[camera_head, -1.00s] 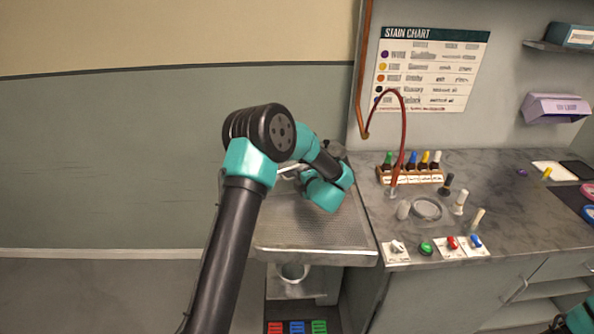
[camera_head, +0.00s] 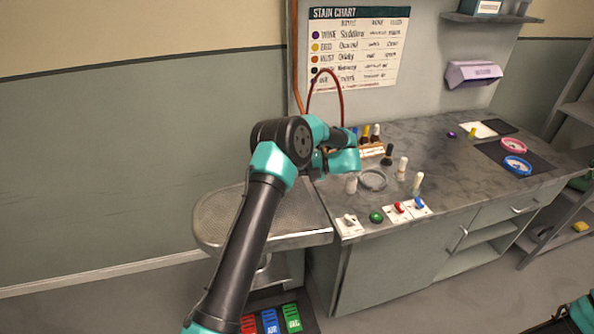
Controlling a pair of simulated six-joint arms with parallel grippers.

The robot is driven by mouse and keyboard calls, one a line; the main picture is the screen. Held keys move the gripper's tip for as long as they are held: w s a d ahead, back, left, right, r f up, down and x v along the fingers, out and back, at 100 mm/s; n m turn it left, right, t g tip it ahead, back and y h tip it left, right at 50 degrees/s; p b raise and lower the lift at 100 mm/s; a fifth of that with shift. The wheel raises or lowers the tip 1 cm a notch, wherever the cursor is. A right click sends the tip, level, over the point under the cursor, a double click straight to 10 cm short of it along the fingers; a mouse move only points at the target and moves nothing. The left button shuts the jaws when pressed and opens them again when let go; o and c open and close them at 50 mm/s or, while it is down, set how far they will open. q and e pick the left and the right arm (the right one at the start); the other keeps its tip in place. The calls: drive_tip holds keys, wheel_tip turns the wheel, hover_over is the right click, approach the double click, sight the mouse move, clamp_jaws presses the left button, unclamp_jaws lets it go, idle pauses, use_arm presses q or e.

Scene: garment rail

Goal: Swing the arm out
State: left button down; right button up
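The grey perforated board (camera_head: 225,218) with a rounded left end stands left of the counter. It may be the arm of the task, but I cannot tell. My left arm reaches up across it. My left gripper (camera_head: 338,160) is over the counter's back left corner, near the red hose and the bottle rack. Its fingertips are hidden behind its own teal links, so I cannot see whether it is open or holds anything. Only a teal piece of my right arm shows in the bottom right corner; its gripper is out of view.
The grey counter (camera_head: 440,150) holds a bottle rack (camera_head: 372,150), a ring-shaped dish (camera_head: 373,180), several upright bottles, and switches with a green button (camera_head: 376,217) at the front edge. A red hose (camera_head: 341,95) arches behind my wrist. Coloured pedals (camera_head: 270,320) lie below.

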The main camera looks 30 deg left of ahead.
use_arm(q)
drive_tip(key=shift+w+d+n+g+h, duration=0.3)
drive_tip(key=shift+w+d+n+g, duration=0.15)
drive_tip(key=shift+w, duration=0.25)
drive_tip(key=c, duration=1.2)
unclamp_jaws()
drive_tip(key=shift+a, duration=0.1)
